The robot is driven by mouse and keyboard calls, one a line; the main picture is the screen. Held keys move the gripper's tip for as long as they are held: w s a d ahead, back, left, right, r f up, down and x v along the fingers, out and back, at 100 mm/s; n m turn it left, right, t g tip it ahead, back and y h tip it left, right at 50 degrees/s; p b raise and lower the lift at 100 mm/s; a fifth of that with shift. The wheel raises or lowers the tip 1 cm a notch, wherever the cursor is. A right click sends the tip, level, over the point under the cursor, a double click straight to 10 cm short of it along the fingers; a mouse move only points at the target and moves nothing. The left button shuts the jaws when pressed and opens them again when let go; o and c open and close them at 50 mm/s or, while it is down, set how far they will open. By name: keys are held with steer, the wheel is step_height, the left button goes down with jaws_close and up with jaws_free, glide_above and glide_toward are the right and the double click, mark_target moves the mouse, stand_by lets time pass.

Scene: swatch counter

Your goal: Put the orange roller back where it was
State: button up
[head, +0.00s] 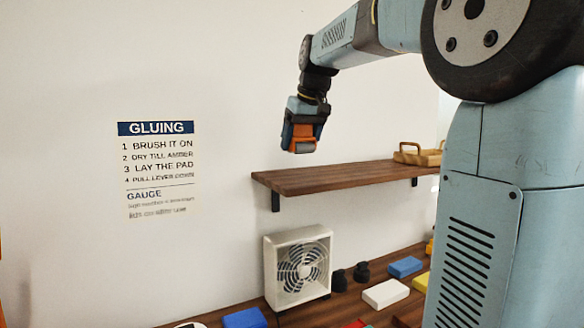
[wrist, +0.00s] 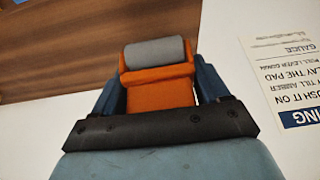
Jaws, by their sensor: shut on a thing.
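The orange roller (head: 302,139), an orange body with a grey drum, is held by my gripper (head: 303,122) high in front of the wall, above and near the left end of the wooden shelf (head: 330,178) in the head view. In the wrist view the orange roller (wrist: 158,88) sits between the dark blue fingers of my gripper (wrist: 157,84), grey drum outward. The gripper is shut on it. The brown wooden surface (wrist: 90,50) fills the upper left there. The roller's earlier place cannot be told from these frames.
A wooden tray (head: 418,153) stands on the shelf's right part; the shelf's left part is bare. Below, the counter (head: 330,310) holds a white fan (head: 299,268), dark knobs (head: 361,272), a white block (head: 386,293) and blue blocks (head: 405,267). A gluing sign (head: 157,170) is on the wall.

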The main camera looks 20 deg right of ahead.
glide_above(290, 179)
steer(key=f, duration=0.2)
steer(key=s+f, duration=0.1)
steer(key=f, duration=0.1)
steer(key=shift+d+f, duration=0.1)
steer(key=shift+d, duration=0.15)
steer(key=shift+w+f, duration=0.1)
steer(key=shift+f, duration=1.45)
steer(key=shift+f, duration=0.3)
